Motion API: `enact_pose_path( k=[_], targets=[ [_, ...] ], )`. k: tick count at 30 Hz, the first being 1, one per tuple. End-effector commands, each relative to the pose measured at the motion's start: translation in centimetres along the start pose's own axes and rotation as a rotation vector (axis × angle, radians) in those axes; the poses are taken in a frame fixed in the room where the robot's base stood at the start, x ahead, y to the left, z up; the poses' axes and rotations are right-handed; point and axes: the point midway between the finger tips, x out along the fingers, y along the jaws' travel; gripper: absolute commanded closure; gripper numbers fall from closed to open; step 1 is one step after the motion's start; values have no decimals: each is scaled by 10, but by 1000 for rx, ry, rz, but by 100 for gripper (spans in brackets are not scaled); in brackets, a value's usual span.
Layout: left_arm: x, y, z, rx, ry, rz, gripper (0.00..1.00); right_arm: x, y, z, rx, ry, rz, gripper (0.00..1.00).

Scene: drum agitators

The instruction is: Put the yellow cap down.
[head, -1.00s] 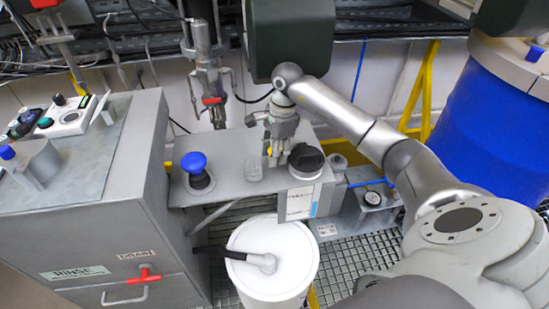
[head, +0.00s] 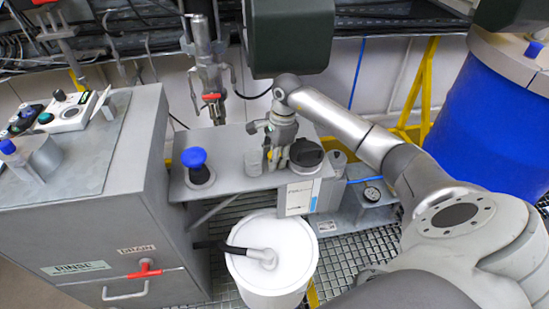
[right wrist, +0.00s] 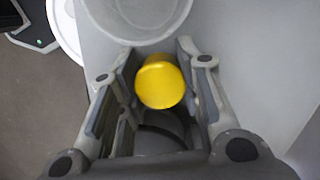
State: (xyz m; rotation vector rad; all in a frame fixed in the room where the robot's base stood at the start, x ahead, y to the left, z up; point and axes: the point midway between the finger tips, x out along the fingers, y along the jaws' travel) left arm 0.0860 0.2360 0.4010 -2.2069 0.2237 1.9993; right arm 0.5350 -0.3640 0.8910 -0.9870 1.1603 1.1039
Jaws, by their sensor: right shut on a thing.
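My right gripper (head: 272,158) is shut on the yellow cap (right wrist: 160,84), which sits between its fingers in the right wrist view. In the head view only a small yellow patch of the cap (head: 268,153) shows between the fingers. The gripper points down over the grey shelf (head: 228,158), between a clear cup (head: 253,163) and a round black-topped item (head: 306,153). The cup also shows close beyond the cap in the right wrist view (right wrist: 135,18). I cannot tell whether the cap touches the shelf. My left gripper is not in view.
A blue knob (head: 194,157) stands on the left of the shelf. Behind it hangs a metal fitting with a red handle (head: 211,97). A white lidded bucket (head: 268,278) stands below the shelf. A large blue drum (head: 485,130) is at the right. The shelf between knob and cup is clear.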

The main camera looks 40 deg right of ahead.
Motion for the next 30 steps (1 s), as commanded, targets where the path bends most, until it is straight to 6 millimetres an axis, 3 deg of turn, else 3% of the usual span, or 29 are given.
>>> enact_pose_path(
  k=[2, 3, 7, 22, 26, 30],
  targets=[
    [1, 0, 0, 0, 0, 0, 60, 11, 6, 0, 0, 3, 20, 96],
    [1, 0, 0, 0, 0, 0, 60, 12, 6, 0, 0, 3, 21, 64],
    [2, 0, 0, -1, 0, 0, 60, 13, 7, 0, 0, 3, 24, 47],
    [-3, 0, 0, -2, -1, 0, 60, 8, 7, 0, 0, 4, 24, 46],
    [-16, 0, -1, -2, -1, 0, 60, -6, 6, 2, 1, 4, 23, 46],
    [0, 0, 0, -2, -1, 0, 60, -33, 2, 0, 0, 6, 10, 46]
  ],
)
